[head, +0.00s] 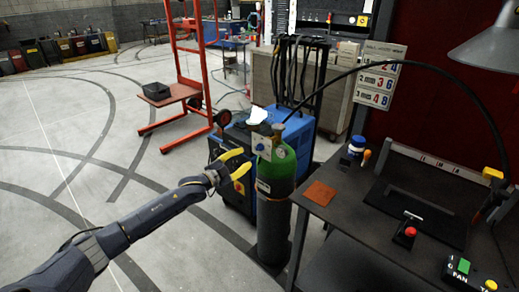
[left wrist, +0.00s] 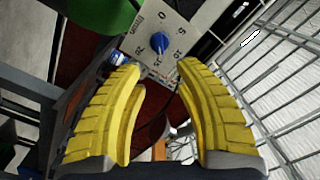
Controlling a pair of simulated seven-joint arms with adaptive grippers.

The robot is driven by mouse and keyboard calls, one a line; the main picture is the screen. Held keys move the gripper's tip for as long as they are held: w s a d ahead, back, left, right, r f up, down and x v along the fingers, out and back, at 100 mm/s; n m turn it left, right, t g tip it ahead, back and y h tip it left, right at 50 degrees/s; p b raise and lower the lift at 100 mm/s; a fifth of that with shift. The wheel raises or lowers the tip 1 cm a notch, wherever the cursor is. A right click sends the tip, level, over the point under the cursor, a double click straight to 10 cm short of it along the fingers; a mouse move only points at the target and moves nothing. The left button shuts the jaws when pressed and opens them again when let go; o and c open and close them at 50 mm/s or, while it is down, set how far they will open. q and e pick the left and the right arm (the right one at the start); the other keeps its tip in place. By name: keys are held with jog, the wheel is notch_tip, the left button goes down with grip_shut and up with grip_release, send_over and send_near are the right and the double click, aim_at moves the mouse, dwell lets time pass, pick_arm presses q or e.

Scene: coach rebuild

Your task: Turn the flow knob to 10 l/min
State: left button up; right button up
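A gas cylinder (head: 274,222) with a green shoulder stands upright beside the workbench. A pale flow panel (head: 261,143) with a small blue flow knob (head: 259,148) sits at its top. In the left wrist view the blue knob (left wrist: 158,43) is on the white panel (left wrist: 178,27), with dark marks around it. I cannot read for certain which mark the knob points to. My left gripper (head: 245,161) is open, its yellow fingers just left of and below the knob, apart from it. In the left wrist view the gripper (left wrist: 161,68) is empty. My right gripper is not in view.
A blue machine (head: 238,137) stands behind the cylinder. A dark workbench (head: 345,208) is at right, with an orange square (head: 319,193), a red button (head: 409,232) and a lamp (head: 490,47). A black hose arches over the bench. A red hand truck (head: 187,80) stands behind. The left floor is clear.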

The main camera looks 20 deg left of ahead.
aim_at(260, 146)
pick_arm(q)
jog(key=x, duration=1)
jog(key=shift+w+d, duration=0.1)
grip_shut()
dwell(0.3)
jog(key=n, duration=0.4)
jog(key=shift+r+n, duration=0.15)
jog(key=shift+n, duration=0.25)
jog(key=n, duration=0.4)
jog(key=shift+w+a+n, duration=0.1)
jog(key=shift+a+n, duration=0.15)
jog(key=shift+n, duration=0.05)
